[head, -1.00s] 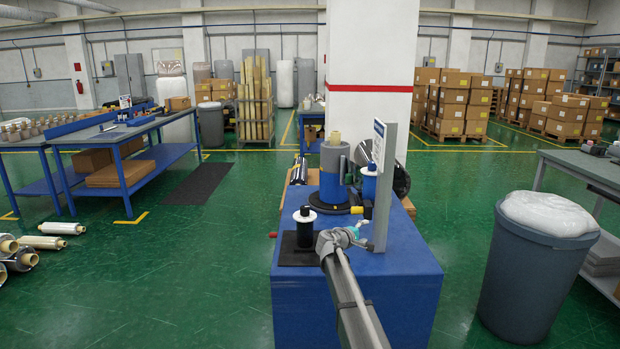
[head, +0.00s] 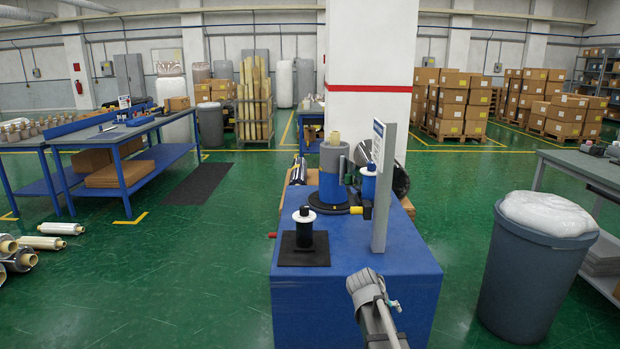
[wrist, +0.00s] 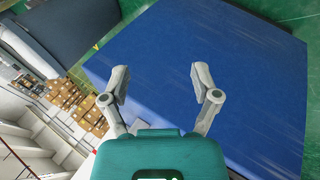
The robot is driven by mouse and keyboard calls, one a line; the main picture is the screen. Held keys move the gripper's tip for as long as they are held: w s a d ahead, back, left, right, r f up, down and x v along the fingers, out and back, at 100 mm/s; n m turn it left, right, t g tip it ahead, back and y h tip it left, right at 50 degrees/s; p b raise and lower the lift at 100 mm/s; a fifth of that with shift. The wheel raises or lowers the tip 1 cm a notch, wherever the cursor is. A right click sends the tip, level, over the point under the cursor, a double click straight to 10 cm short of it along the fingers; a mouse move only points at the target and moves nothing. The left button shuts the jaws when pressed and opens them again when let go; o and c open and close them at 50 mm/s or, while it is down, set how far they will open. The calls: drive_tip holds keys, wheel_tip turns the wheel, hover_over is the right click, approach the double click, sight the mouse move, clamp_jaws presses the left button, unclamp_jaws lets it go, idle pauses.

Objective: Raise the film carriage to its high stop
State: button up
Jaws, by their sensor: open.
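A tall grey post (head: 384,190) stands on the blue machine base (head: 360,262). The upright grey and blue roll (head: 331,172) stands on a dark round plate to the left. My gripper shows in the wrist view (wrist: 161,78), open and empty over the bare blue top. In the head view my wrist mostly hides it.
A second spool (head: 304,228) stands on a black pad (head: 318,254) at the base's left front. A grey bin (head: 528,285) filled with clear film stands on the right. The blue top's front right is bare.

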drive_tip(key=s+a+f+m+g+y, duration=0.1)
drive_tip(key=s+a+g+y, duration=0.15)
drive_tip(key=s, duration=0.65)
drive_tip(key=s+a+f+m+g+y, duration=0.1)
drive_tip(key=s+a+y, duration=0.25)
drive_tip(key=s, duration=0.55)
wheel_tip(320, 180, up, 18)
drive_tip(key=p, duration=1.9)
drive_tip(key=shift+w+d, duration=0.15)
drive_tip(key=shift+d, duration=0.1)
drive_tip(key=shift+r, duration=0.1)
